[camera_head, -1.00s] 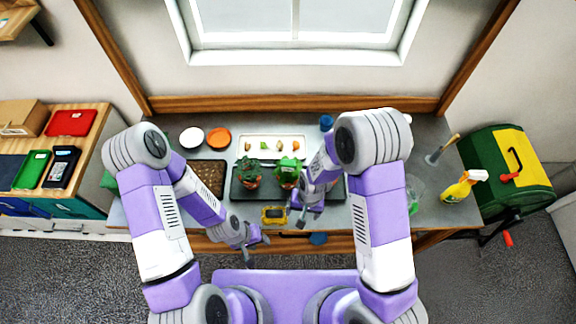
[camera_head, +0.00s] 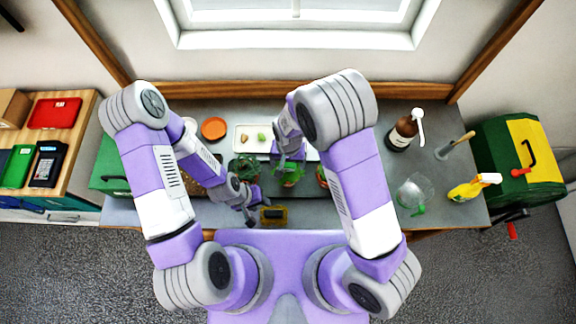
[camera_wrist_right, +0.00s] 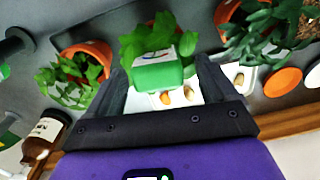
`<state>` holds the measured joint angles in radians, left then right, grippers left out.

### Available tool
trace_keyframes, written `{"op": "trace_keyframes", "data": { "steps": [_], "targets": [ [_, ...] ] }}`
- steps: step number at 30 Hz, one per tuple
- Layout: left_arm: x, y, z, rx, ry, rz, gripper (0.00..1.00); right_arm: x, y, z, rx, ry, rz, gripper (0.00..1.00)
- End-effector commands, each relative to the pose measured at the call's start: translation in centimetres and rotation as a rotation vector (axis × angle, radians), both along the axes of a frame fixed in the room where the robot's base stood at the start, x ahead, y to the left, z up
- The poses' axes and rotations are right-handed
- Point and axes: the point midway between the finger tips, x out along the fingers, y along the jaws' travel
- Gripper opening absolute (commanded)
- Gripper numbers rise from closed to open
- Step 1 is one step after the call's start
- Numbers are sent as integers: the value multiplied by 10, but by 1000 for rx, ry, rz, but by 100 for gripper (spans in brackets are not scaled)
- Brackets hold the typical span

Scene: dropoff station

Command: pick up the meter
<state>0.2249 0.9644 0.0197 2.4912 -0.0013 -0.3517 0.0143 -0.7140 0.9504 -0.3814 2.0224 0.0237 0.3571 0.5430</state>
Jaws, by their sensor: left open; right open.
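The meter (camera_wrist_right: 156,74) is a green block with a white, coloured dial face, standing among the leaves of a potted plant (camera_wrist_right: 150,40). My right gripper (camera_wrist_right: 160,85) is open, with one finger on each side of the meter in the right wrist view; I cannot tell whether they touch it. In the head view my right gripper (camera_head: 287,163) is over the middle plant (camera_head: 289,178), and I cannot make out the meter there. My left gripper (camera_head: 252,211) is open and empty near the bench's front edge, beside a yellow box-like thing (camera_head: 273,216).
Potted plants stand on both sides: one left (camera_head: 245,168), one right (camera_head: 321,176). A white tray (camera_head: 242,146) lies behind. A brown bottle (camera_head: 402,133), a glass jug (camera_head: 414,190) and a yellow spray bottle (camera_head: 469,188) stand on the right.

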Motion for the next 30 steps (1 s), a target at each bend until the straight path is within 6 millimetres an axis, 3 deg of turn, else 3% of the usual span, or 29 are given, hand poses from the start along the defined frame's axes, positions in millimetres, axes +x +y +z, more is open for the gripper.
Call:
{"op": "trace_keyframes", "data": {
  "steps": [9, 17, 30],
  "targets": [
    [0, 0, -28, 0, -1, 0, 43, -1, -1, -45, 0, 0, 0, 85],
    [0, 0, -28, 0, -1, 0, 43, -1, -1, -45, 1, -1, 0, 85],
    [0, 0, -28, 0, -1, 0, 43, -1, -1, -45, 0, 0, 0, 22]
  ]
}}
